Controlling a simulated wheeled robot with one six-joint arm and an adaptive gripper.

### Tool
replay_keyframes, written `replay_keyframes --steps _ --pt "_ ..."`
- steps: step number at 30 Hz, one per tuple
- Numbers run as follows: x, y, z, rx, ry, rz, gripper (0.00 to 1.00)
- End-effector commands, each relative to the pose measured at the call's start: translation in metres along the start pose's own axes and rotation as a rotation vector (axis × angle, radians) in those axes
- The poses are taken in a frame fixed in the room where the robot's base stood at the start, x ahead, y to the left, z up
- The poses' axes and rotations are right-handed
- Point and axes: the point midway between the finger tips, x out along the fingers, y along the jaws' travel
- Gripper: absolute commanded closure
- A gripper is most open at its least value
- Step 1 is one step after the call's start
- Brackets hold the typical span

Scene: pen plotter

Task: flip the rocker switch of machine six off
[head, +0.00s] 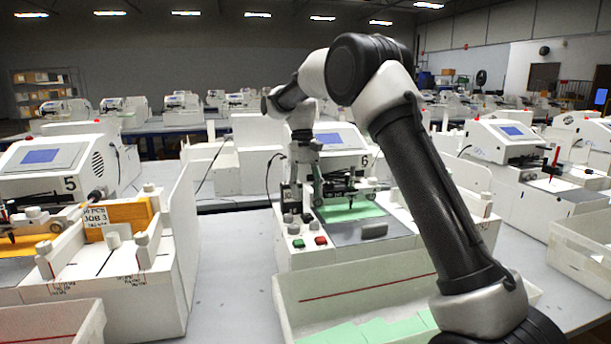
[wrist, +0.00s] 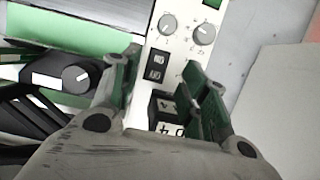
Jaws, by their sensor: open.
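Machine six (head: 335,138), a white plotter with a blue screen and a "6" on its front, stands in the middle of the head view. My gripper (head: 297,200) is over the control strip at its left side. In the wrist view my gripper (wrist: 160,72) is open, with green-padded fingers either side of the strip. A black raised block (wrist: 165,105), which looks like the rocker switch, sits between the fingers, partly hidden by the gripper body. I cannot tell whether the fingers touch the switch.
Two grey knobs (wrist: 202,32) sit farther along the strip. A red button (head: 320,240) and a green button are at its front. A white bin (head: 360,290) with green sheets stands in front. Machine five (head: 50,165) is to the left, and another machine is to the right.

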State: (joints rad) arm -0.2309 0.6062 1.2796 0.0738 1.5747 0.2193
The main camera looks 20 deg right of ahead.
Motion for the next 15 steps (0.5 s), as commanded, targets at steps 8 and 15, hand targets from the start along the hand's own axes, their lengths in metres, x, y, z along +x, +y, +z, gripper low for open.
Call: replay_keyframes --steps 8,15 --pt "-0.052 0.0 -0.001 0.0 0.001 -0.001 0.55" --pt "-0.065 0.0 0.0 0.0 -0.002 0.0 0.55"
